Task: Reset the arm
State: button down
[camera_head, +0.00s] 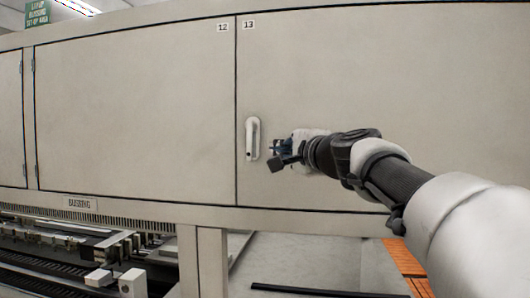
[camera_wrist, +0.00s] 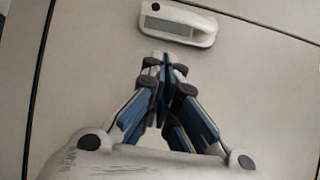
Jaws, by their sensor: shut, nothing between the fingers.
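My arm reaches in from the lower right in the head view, toward a large beige cabinet front. My gripper (camera_head: 277,153) is just right of the white door handle (camera_head: 252,138) on door 13 (camera_head: 340,90). In the wrist view my gripper (camera_wrist: 163,62) has its blue and black fingers together, with nothing between them. The handle (camera_wrist: 178,22) lies just beyond the fingertips there, and a gap shows between them. The handle lies flat along the door. Door 13 is closed flush against door 12 (camera_head: 135,110).
Below the doors, at left, is an open bay with rails and machine parts (camera_head: 80,250). A beige post (camera_head: 203,262) stands beside it. A dark bar (camera_head: 325,291) and an orange slatted panel (camera_head: 405,262) are low at right. A green sign (camera_head: 37,13) hangs at upper left.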

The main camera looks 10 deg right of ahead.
jog(key=b+v, duration=0.2)
jog(key=v, duration=0.7)
jog(key=s+a+f+n+g+b, duration=0.2)
jog(key=s+f+n+b, duration=0.15)
jog(key=f, duration=0.65)
jog(key=s+a+f+n+g+b, duration=0.2)
jog(key=s+f, duration=0.3)
jog(key=f, duration=0.5)
jog(key=s+a+f+n+g+b, duration=0.2)
jog(key=s+f+g+b, duration=0.15)
jog(key=f, duration=0.65)
jog(key=s+d+f+n+g+h+b, duration=0.1)
jog(key=s+d+f+n+b, duration=0.1)
jog(key=s+f, duration=0.4)
jog(key=s+d+f+n+g+h+b, duration=0.1)
jog(key=s+f, duration=0.6)
jog(key=f, duration=0.7)
jog(key=s+d+f+n+g+h+b, duration=0.2)
jog(key=s+f+n+g+h+b, duration=0.1)
jog(key=s+f, duration=0.4)
notch_tip(320, 180, down, 3)
jog(key=shift+d+r+n+b, duration=0.1)
jog(key=shift+d+n+b, duration=0.3)
jog(key=shift+n, duration=0.35)
